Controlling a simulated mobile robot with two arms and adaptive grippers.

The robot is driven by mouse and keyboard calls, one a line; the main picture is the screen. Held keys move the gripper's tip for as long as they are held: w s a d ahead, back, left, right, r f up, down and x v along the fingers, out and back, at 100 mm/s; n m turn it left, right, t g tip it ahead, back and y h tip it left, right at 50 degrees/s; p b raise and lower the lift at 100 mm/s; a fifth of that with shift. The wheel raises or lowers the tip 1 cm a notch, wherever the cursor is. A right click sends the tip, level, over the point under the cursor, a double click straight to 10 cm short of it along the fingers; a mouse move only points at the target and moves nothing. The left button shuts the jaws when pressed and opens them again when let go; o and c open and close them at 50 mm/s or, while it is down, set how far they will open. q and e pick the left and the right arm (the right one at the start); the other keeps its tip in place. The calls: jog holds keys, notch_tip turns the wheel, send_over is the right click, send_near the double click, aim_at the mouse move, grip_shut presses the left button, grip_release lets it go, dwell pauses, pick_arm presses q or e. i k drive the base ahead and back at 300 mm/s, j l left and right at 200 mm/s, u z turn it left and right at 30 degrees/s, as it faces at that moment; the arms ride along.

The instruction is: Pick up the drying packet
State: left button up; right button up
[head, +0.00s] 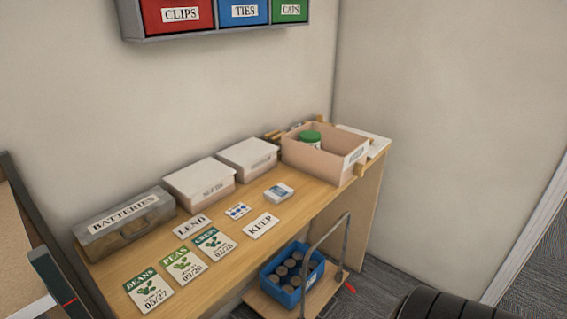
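A small white and pale-blue packet (279,192) lies flat on the wooden bench (316,207), in front of the white lidded boxes. A flat white card with blue dots (238,210) lies to its left. The print on both is too small to read, so I cannot say for certain which is the drying packet; the thicker pale-blue one looks more like it. Neither of my grippers shows in the head view.
KEEP (262,225) and LEND (191,226) labels and seed packets (183,265) lie nearby. Behind are a BATTERIES box (125,224), white boxes (199,181) and an open carton (317,163). Below stands a trolley with a blue crate (291,297). A dark ribbed object (445,304) is at lower right.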

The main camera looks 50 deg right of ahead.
aim_at(278, 193)
jog(key=l+z, duration=0.1)
jog(key=z, duration=0.85)
jog(key=i+z, duration=0.1)
jog(key=z, duration=0.4)
